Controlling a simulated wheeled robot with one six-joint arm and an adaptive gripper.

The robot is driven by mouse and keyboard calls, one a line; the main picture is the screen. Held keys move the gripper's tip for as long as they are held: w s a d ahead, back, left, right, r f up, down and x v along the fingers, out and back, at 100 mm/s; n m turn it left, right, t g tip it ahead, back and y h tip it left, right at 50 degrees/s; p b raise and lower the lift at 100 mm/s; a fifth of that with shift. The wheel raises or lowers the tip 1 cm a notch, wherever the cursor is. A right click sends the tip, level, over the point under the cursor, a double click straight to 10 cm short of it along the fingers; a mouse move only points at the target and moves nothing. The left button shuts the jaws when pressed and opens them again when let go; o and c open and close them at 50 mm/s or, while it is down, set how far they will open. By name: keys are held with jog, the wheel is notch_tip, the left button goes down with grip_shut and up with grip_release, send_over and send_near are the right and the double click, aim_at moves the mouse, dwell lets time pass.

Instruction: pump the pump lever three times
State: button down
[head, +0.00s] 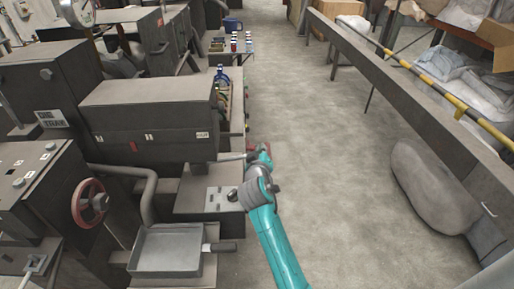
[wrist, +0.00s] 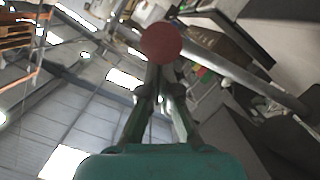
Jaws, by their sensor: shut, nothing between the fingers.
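The pump lever (head: 232,157) shows in the head view as a thin pale rod reaching right from the grey machine, with a little red near its end. In the wrist view a round red knob (wrist: 160,43), which looks like the lever's end, sits right at my fingertips, with a grey bar running off to the right. My gripper (wrist: 163,72) is shut with nothing held; its fingers converge towards the knob. I cannot tell whether they touch it. In the head view my gripper is small and mostly hidden by my teal arm.
A grey tray (head: 165,254) with a dark handle stands in front of the machine. A red handwheel (head: 90,203) is at the left. A small table (head: 236,55) with bottles stands further back.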

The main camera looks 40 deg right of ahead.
jog(key=shift+s+d+f, duration=0.1)
jog(key=shift+d+f, duration=0.05)
jog(key=shift+f, duration=0.1)
